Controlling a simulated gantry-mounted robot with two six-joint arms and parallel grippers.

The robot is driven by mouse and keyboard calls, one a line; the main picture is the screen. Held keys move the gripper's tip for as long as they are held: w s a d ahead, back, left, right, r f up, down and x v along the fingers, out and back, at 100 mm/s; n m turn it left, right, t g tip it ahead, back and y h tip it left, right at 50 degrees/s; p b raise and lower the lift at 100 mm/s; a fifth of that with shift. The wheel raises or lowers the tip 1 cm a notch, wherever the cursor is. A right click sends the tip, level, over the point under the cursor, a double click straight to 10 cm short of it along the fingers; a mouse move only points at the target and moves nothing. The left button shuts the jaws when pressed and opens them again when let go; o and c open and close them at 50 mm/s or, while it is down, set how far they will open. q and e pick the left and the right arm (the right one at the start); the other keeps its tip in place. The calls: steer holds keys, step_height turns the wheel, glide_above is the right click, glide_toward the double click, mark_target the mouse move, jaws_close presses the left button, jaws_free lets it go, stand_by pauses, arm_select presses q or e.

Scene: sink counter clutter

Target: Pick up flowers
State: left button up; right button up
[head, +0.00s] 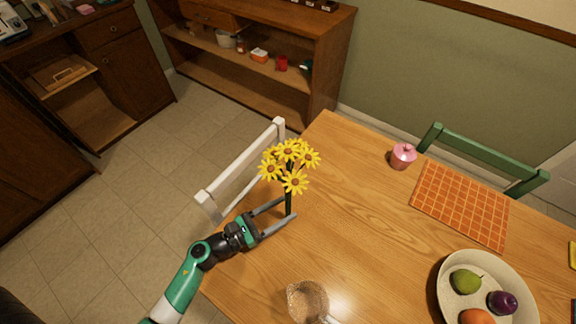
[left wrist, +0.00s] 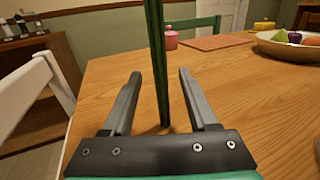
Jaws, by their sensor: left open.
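The yellow flowers (head: 290,163) stand upright on the wooden table near its left edge, with dark green stems. In the left wrist view the green stems (left wrist: 157,60) rise between the two fingers, and the blooms are out of the picture. My left gripper (head: 288,208) is open, with its grey fingers on either side of the stems. It also shows in the left wrist view (left wrist: 158,76), with a gap between each finger and the stems. My right gripper is not in view.
A woven cup-like object (head: 307,300) stands at the table's front. A pink jar (head: 403,156), an orange placemat (head: 460,205) and a fruit bowl (head: 447,277) are on the right. A white chair (head: 240,165) stands close to the left edge.

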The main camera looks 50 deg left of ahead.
arm_select(q)
steer(key=w, duration=0.5)
steer(key=shift+w+d+f+b, duration=0.1)
steer(key=shift+d+b, duration=0.2)
steer(key=shift+d, duration=0.1)
jaws_close()
